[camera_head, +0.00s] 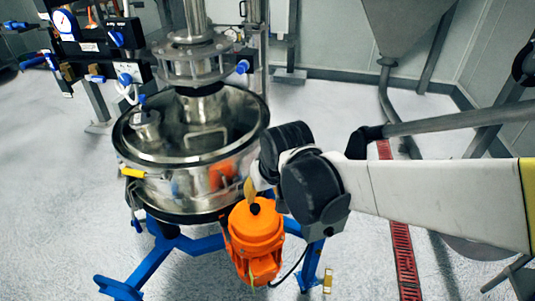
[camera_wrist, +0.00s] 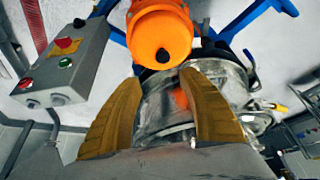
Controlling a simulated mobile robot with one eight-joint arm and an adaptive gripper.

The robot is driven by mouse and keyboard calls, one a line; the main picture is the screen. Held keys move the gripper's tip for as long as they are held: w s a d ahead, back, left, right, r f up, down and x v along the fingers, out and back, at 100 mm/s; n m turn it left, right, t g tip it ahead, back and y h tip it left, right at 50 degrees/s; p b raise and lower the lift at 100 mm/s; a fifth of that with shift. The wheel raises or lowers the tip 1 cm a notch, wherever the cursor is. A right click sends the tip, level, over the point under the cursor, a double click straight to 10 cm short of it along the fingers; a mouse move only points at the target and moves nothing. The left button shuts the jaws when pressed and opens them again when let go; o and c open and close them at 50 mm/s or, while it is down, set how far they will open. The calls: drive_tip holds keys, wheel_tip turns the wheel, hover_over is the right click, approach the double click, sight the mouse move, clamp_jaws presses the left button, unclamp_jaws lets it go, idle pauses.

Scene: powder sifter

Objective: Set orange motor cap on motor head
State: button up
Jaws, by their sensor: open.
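The orange motor (camera_head: 258,262) hangs at the front of the sifter's blue frame in the head view. The orange cap (camera_head: 257,226), with a black knob on top, sits on the motor head and looks level. In the wrist view the cap (camera_wrist: 158,28) is at the top, with its black knob facing my fingers. My gripper (camera_wrist: 160,78) is open and empty, with its two yellow-brown fingers apart. In the head view my gripper (camera_head: 250,190) is just above the black knob, apparently clear of it. The seam under the cap is hard to make out.
The steel sifter drum (camera_head: 190,185) stands right behind the motor, close to my gripper. Blue frame legs (camera_head: 160,265) spread below. A grey control box (camera_wrist: 65,65) with buttons shows in the wrist view. A red floor grate (camera_head: 402,250) lies to the right.

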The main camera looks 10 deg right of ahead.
drive_tip(key=s+d+r+m+t, duration=0.1)
drive_tip(key=s+d+r, duration=0.1)
drive_tip(key=s+d, duration=0.4)
drive_tip(key=s+d+r+m+t+h, duration=0.1)
drive_tip(key=s+d+r+m, duration=0.1)
drive_tip(key=s+d, duration=0.4)
drive_tip(key=shift+s+d+r, duration=0.35)
drive_tip(key=shift+d+r, duration=0.3)
drive_tip(key=shift+r, duration=0.15)
drive_tip(key=shift+f+b, duration=2.1)
drive_tip(key=shift+b, duration=0.05)
